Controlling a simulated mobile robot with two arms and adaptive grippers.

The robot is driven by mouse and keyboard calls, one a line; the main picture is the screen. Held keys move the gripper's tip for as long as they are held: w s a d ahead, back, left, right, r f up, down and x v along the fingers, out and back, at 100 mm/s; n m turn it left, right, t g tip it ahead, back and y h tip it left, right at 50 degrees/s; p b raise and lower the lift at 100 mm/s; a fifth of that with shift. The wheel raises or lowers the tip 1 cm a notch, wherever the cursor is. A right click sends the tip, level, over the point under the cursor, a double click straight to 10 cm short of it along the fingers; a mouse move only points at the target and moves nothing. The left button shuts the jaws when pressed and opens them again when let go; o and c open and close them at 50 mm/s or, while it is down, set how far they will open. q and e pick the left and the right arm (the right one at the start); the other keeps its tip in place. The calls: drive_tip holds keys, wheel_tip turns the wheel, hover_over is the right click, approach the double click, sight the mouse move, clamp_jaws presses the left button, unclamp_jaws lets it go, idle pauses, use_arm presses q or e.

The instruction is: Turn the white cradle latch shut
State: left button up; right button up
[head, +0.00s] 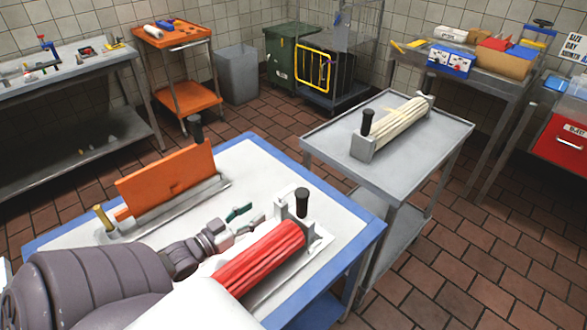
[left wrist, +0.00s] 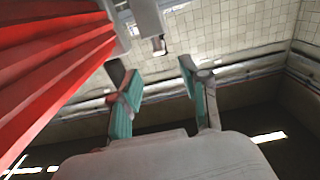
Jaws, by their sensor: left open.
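A red ribbed roll (head: 262,258) lies in a pale cradle on the blue-edged table (head: 372,236). A black upright latch handle (head: 301,202) stands at the cradle's far end. My left gripper (head: 246,218) is open and empty, just left of the red roll and short of the handle. In the left wrist view its teal-padded fingers (left wrist: 160,92) are spread with nothing between them. The red roll (left wrist: 45,70) is at the left there. A cream roll (head: 400,125) lies in a grey cradle on the cart, with a black handle (head: 367,123). My right gripper is not seen.
An orange plate (head: 166,181) stands in a holder on the blue-edged table, left of my arm, with a black handle (head: 195,129) and a brass-coloured peg (head: 103,217). The grey cart (head: 440,138) stands close behind the table's right side. Tiled floor is clear at the right.

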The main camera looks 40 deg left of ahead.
use_arm(q)
approach(288, 189)
drive_tip(key=w, duration=0.7)
drive_tip(key=w+d+p, duration=0.1)
drive_tip(key=w, duration=0.2)
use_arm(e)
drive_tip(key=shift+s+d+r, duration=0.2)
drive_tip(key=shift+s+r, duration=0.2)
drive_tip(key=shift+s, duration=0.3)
use_arm(q)
drive_tip(key=shift+c, duration=0.2)
clamp_jaws()
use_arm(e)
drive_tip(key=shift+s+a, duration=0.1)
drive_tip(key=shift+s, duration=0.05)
